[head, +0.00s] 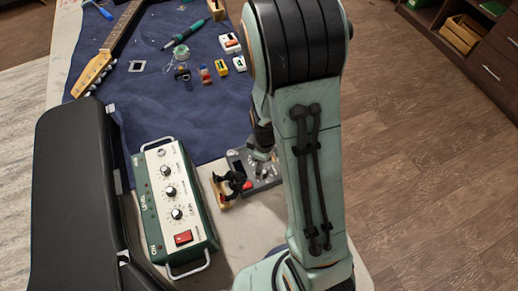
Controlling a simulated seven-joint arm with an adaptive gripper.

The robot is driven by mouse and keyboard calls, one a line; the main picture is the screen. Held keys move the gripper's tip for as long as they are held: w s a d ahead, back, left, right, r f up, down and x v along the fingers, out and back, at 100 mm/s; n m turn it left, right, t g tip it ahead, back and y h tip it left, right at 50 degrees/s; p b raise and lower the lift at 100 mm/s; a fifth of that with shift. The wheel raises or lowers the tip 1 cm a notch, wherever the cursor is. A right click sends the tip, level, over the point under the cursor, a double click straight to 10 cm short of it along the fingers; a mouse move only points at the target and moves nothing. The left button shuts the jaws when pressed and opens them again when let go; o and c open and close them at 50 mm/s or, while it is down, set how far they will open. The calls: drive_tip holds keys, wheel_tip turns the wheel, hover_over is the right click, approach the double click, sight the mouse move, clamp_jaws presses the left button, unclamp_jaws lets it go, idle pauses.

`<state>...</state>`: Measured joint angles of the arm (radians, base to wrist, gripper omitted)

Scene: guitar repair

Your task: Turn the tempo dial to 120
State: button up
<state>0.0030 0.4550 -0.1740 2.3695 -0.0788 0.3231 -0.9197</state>
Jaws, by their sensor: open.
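A green box with a white front panel (172,205) lies on the table at the lower left. It has several black knobs and a red switch (183,237); the knob labels are too small to read. A dark grey device with metal knobs (268,180) lies to its right. I cannot tell which knob is the tempo dial, nor its setting. My gripper (260,158) points down over the grey device, partly hidden behind my arm. It looks open, with nothing visible in it; I cannot tell if it touches the device.
A wooden piece with black and red parts (222,192) stands between the two devices. A black case (75,200) lies at the left. The blue mat (130,115) holds a guitar neck (108,55), a screwdriver (178,40) and several small items. Its middle is clear.

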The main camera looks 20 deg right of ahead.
sight(254, 167)
drive_tip(key=shift+f, duration=1.55)
clamp_jaws()
drive_tip(key=shift+m, duration=0.3)
drive_tip(key=m, duration=0.5)
drive_tip(key=shift+m, duration=0.3)
drive_tip(key=m, duration=0.5)
drive_tip(key=shift+m, duration=0.3)
